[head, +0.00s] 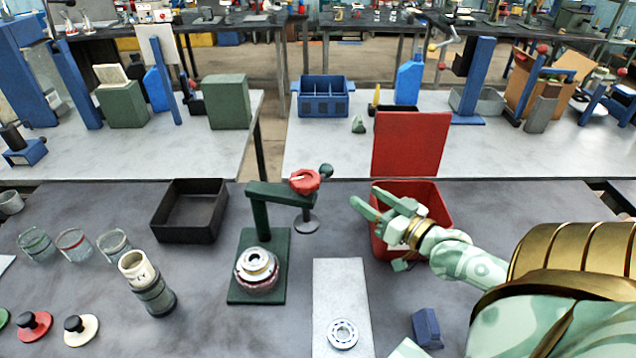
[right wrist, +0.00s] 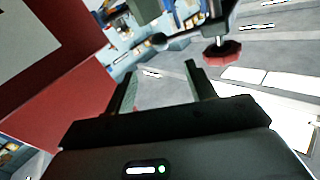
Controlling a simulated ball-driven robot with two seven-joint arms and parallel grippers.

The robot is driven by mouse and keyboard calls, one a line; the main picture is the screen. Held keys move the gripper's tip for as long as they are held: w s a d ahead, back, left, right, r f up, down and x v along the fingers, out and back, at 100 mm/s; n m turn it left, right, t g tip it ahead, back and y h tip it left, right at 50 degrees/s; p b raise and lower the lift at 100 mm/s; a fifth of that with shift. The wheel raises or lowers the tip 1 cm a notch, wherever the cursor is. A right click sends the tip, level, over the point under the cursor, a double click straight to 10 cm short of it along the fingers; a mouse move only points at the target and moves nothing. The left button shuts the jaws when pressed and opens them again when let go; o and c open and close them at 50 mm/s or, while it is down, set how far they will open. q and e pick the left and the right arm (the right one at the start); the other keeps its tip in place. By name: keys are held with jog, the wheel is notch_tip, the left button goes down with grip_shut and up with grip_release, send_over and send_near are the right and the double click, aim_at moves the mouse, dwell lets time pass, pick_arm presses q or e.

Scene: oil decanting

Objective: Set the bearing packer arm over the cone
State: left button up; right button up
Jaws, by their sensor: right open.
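The bearing packer has a green base (head: 240,290), an upright post and a green arm (head: 272,190) with a red knob (head: 305,181). A grey disc (head: 307,223) hangs from the arm to the right of the base, not over the cone. A silver ring, seemingly the cone (head: 258,262), sits on a reddish cup on the base. My right gripper (head: 367,202) is open and empty, right of the knob and in front of the red bin. In the right wrist view the red knob (right wrist: 222,52) is beyond the fingertips (right wrist: 160,75), upper right. My left gripper is out of view.
The red bin (head: 435,205) has its lid (head: 411,145) standing up behind my right gripper. A black tray (head: 165,235) lies left of the packer. Jars and a dark cylinder (head: 155,300) stand left. A pale mat (head: 340,275) with a bearing (head: 342,334) lies at front.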

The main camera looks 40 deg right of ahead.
jog(key=w+b, duration=0.2)
jog(key=w, duration=1.4)
jog(key=shift+a, duration=0.2)
